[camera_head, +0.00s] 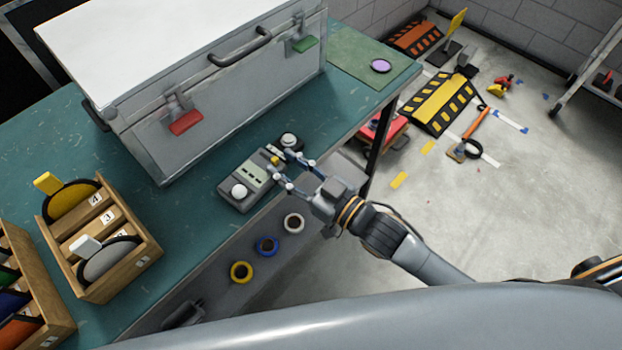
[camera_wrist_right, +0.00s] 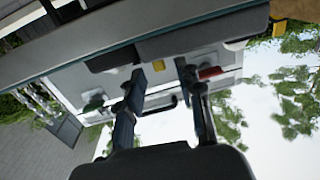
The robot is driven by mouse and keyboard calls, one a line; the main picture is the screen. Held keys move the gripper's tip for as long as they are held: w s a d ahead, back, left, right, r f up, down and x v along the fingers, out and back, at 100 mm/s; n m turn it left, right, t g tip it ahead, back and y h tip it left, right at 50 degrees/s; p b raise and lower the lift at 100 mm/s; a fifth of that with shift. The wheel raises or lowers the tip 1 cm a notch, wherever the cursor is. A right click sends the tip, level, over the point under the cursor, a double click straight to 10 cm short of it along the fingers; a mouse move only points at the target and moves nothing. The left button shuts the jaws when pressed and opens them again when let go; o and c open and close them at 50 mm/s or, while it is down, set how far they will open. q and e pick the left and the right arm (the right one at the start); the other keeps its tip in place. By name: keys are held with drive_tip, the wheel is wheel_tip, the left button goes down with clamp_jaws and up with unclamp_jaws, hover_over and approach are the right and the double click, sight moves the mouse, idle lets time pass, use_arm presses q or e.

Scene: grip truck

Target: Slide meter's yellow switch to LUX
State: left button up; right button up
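Contact cannot be told. The LUX marking is not readable. My left gripper is not in view.
A large metal case (camera_head: 210,120) with red and green latches stands behind the meter. A wooden rack (camera_head: 120,272) holding discs is at left. Tape rolls, one blue (camera_head: 266,246), sit below the bench edge. A green mat (camera_head: 350,62) lies at the bench's right.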

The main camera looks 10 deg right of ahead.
drive_tip(key=v, duration=0.8)
drive_tip(key=w+d+f+m+g+h, duration=0.1)
drive_tip(key=d+f+h, duration=0.25)
drive_tip(key=f, duration=0.65)
drive_tip(key=w+d+f+m+h, duration=0.15)
drive_tip(key=d+f, duration=0.25)
drive_tip(key=f, duration=0.5)
drive_tip(key=s+d+f+m+g+h, duration=0.1)
drive_tip(key=s+d+f+g+h, duration=0.2)
drive_tip(key=f, duration=0.5)
drive_tip(key=s+d+f+m+g+h, duration=0.15)
drive_tip(key=d+f, duration=0.25)
drive_tip(key=f, duration=0.5)
drive_tip(key=s+f+g, duration=0.2)
drive_tip(key=s+f, duration=0.4)
drive_tip(key=s, duration=0.3)
drive_tip(key=s+f+g+h, duration=0.1)
drive_tip(key=s+f+g, duration=0.2)
drive_tip(key=s+f, duration=0.3)
drive_tip(key=s+f+g+h, duration=0.1)
drive_tip(key=s+f, duration=0.5)
drive_tip(key=s, duration=0.7)
drive_tip(key=shift+d+m+g, duration=0.3)
drive_tip(key=shift+d+g, duration=0.2)
drive_tip(key=shift+g, duration=0.15)
drive_tip(key=shift+w+r, duration=0.1)
